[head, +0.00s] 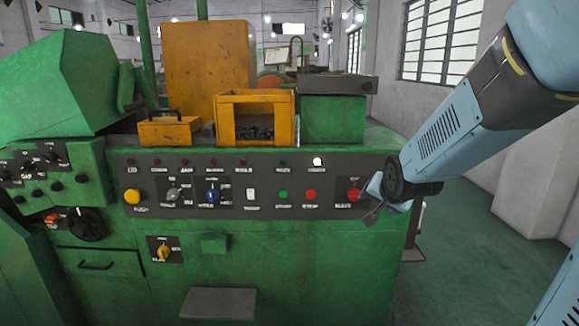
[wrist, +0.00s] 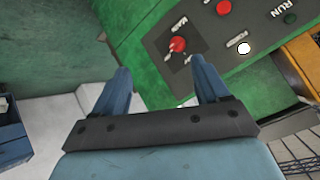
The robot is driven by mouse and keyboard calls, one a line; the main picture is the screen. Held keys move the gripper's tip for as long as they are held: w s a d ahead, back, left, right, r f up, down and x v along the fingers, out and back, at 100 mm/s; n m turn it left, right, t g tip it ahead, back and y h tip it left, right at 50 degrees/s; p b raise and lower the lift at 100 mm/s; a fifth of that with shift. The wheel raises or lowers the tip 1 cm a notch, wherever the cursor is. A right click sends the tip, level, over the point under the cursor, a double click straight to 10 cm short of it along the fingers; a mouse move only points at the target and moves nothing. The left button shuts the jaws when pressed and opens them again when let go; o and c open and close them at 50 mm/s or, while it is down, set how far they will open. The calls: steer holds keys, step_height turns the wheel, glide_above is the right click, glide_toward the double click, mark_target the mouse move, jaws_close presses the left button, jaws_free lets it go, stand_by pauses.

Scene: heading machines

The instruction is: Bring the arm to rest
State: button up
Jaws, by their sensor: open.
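My gripper (head: 374,208) is in front of the right end of the machine's control panel (head: 264,170), close to the red button at the panel's right end (head: 354,194). In the wrist view my gripper (wrist: 165,85) has its two blue fingers spread apart with nothing between them. The red button (wrist: 177,44) shows beyond the fingertips there, and a gap between them and the button seems visible. My arm (head: 455,115) reaches in from the upper right of the head view. A white lit lamp (head: 317,161) shows on the panel, also in the wrist view (wrist: 243,48).
The green machine (head: 300,250) fills the left and middle. An open yellow box (head: 254,98) with dark small parts and a smaller yellow box (head: 168,130) stand on top. A grey plate (head: 218,303) juts out low in front. Green floor (head: 455,235) is clear on the right.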

steer(key=s+r+n+g, duration=0.2)
steer(key=s+r+n, duration=0.1)
steer(key=s, duration=0.8)
steer(key=s+d+r+n+g, duration=0.1)
steer(key=s+r+n+g, duration=0.1)
steer(key=s, duration=0.9)
step_height(320, 180, up, 3)
steer(key=shift+s+f+n, duration=0.15)
steer(key=shift+f+n, duration=0.05)
steer(key=shift+n, duration=0.6)
steer(key=shift+d, duration=0.1)
steer(key=shift+c, duration=0.3)
